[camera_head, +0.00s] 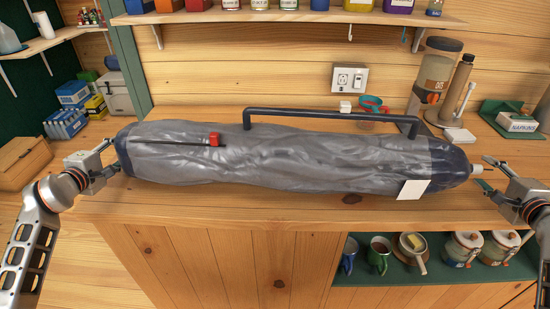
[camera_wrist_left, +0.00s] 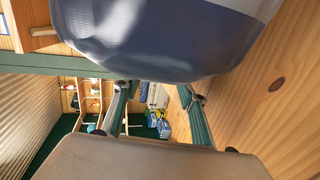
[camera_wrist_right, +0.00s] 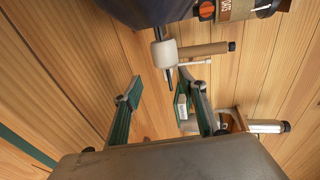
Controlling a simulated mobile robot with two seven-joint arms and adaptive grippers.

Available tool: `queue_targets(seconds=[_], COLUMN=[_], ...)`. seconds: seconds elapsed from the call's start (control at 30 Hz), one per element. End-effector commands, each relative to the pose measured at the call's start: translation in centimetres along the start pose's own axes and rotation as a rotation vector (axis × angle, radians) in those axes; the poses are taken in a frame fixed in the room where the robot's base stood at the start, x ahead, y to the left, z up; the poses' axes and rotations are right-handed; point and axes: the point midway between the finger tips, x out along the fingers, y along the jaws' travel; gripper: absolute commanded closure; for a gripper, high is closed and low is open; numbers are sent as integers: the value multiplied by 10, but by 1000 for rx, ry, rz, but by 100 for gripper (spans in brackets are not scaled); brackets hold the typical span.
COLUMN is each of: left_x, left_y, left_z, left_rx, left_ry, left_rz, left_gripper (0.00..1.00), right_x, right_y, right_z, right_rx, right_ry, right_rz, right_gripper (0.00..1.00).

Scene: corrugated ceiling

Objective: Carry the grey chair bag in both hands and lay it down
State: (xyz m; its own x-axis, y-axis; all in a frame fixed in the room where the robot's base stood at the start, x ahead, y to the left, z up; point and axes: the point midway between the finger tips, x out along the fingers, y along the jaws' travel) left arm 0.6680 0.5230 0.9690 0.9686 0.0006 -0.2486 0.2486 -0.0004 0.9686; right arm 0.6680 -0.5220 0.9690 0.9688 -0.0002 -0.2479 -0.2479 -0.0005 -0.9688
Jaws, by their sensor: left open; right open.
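The grey chair bag (camera_head: 285,160), long and wrinkled with dark navy ends, lies lengthwise along the wooden counter. A dark carry handle (camera_head: 330,115) arches along its back side. My left gripper (camera_head: 113,157) is open at the bag's left end; in the left wrist view the navy end (camera_wrist_left: 165,60) sits just beyond the spread fingers. My right gripper (camera_head: 482,172) is open just off the right end. A pale knob on a dark cord (camera_wrist_right: 165,53) sticks out from that end toward the right fingers. Neither gripper holds the bag; contact at the left end is unclear.
The counter (camera_head: 220,205) has a narrow clear strip in front of the bag. A dispenser (camera_head: 436,75) and a napkin box (camera_head: 517,122) stand behind its right end. A wooden box (camera_head: 28,160) is at left. A shelf (camera_head: 290,17) hangs above; mugs (camera_head: 379,255) sit below.

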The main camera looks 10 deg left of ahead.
Motion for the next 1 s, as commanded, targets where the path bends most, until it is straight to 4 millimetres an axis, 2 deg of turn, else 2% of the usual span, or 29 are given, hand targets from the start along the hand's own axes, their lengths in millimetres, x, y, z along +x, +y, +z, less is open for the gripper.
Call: queue_targets(seconds=[0.13, 0.57, 1.0], left_x=[-2, -2, -2], left_y=[0, 0, -1], left_z=[12, 15, 33], left_rx=[-1, -1, 0], left_ry=[-1, -1, -5], left_rz=[1, 0, -1], left_gripper=[58, 58, 58], right_x=[-2, -2, -2], right_y=[1, 1, 1], right_z=[12, 15, 31], right_rx=[1, 0, 1], right_ry=[-2, -1, -2], right_rz=[0, 1, 1], right_gripper=[58, 58, 58])
